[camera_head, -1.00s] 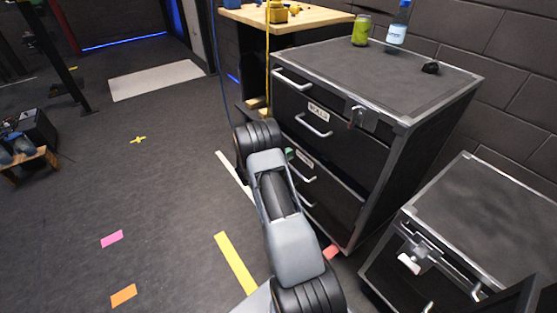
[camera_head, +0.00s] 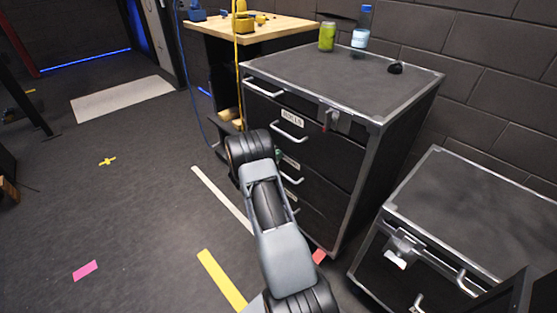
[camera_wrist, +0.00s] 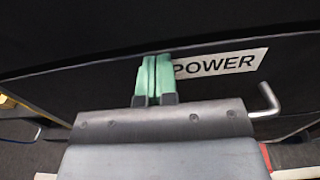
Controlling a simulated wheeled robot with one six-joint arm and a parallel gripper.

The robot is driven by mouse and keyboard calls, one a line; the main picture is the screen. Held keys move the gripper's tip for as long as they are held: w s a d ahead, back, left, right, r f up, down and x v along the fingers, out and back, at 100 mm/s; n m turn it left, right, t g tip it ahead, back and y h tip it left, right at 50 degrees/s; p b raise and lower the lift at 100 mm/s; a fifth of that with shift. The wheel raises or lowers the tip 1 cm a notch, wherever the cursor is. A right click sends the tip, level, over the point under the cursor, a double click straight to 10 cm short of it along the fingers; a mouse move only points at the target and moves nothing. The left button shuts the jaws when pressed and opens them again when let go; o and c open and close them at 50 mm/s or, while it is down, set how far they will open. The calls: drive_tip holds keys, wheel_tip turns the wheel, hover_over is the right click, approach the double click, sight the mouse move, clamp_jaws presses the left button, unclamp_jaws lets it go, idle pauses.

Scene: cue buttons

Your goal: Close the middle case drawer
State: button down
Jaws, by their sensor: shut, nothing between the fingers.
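The black case (camera_head: 392,160) with metal edges stands right of centre in the head view, with several drawers in its front. The middle drawer bears a white POWER label (camera_wrist: 220,64) in the wrist view. Its bar handle (camera_head: 291,178) shows in the head view, and a bent metal handle (camera_wrist: 268,100) shows right of the fingers in the wrist view. My gripper (camera_wrist: 152,78) is shut and empty, its green fingertips at the drawer front just left of the label. I cannot tell whether they touch. In the head view my arm hides most of the gripper and part of the drawer fronts.
A second, lower case (camera_head: 475,200) stands at the right. A wooden table (camera_head: 250,32) stands behind.

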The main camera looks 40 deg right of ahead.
drive_tip(key=shift+d+r, duration=0.15)
drive_tip(key=shift+d, duration=0.1)
drive_tip(key=a+p, duration=0.3)
drive_tip(key=a, duration=1.2)
drive_tip(key=s+a+r+m+g+y+p, duration=0.25)
drive_tip(key=s+r+m+p, duration=0.2)
drive_tip(key=r, duration=0.55)
drive_tip(key=s+a+r+m+g+y+p, duration=0.15)
drive_tip(key=s+r+m+y+p, duration=0.35)
drive_tip(key=r, duration=0.5)
drive_tip(key=s+a+r+m+t+y+p, duration=0.3)
drive_tip(key=s+a+r+m+y+p, duration=0.1)
drive_tip(key=a+r+p, duration=0.3)
drive_tip(key=s+a+r+m+t+y+p, duration=0.4)
drive_tip(key=s+a+r+y+p, duration=0.2)
drive_tip(key=a+r, duration=0.4)
wheel_tip(320, 180, up, 4)
drive_tip(key=shift+s+a+r+t+y+p, duration=0.25)
drive_tip(key=shift+a+t+y+p, duration=0.1)
drive_tip(key=shift+p, duration=0.55)
drive_tip(key=shift+d, duration=0.15)
